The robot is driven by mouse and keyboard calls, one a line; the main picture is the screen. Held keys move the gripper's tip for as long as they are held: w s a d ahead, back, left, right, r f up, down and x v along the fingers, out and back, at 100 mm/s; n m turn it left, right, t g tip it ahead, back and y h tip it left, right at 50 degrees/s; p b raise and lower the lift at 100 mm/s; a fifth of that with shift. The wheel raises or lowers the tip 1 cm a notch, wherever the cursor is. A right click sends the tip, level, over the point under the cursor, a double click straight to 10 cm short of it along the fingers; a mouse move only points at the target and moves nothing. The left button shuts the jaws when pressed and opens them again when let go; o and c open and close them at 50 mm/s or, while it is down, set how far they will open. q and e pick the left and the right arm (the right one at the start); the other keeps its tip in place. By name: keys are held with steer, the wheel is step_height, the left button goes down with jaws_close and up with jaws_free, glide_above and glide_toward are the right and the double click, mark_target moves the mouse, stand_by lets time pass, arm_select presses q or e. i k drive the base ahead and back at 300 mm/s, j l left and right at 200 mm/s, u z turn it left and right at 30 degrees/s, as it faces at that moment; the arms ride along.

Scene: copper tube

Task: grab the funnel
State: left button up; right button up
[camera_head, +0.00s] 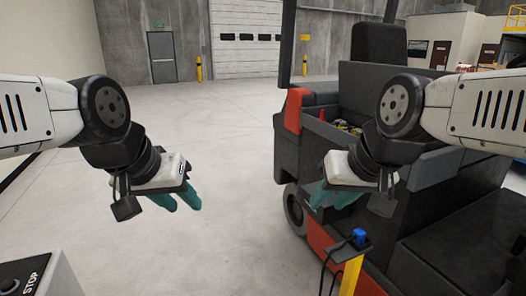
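I cannot make out a funnel in the head view. My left gripper (184,206) hangs over the bare floor at left of centre, with its two green fingers apart and nothing between them. My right gripper (329,204) is in front of the forklift's side, with its green fingers also apart and no held object visible. Small yellow and dark items (347,128) lie in the forklift's open compartment, partly hidden by my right arm; they are too small to identify.
A red and black forklift (318,242) fills the right side. A yellow post (350,276) with a blue device (358,236) and cables stands in front of it. A grey box marked STOP (35,275) is at lower left. The concrete floor (235,130) between is clear.

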mark_target(322, 111)
steer(key=i+l+u, duration=0.1)
steer(key=i, duration=0.75)
steer(key=i+l, duration=0.15)
steer(key=i, duration=0.65)
steer(key=i+j+z, duration=0.3)
steer(key=i+j, duration=0.4)
steer(key=i+z, duration=0.45)
steer(key=i, duration=0.4)
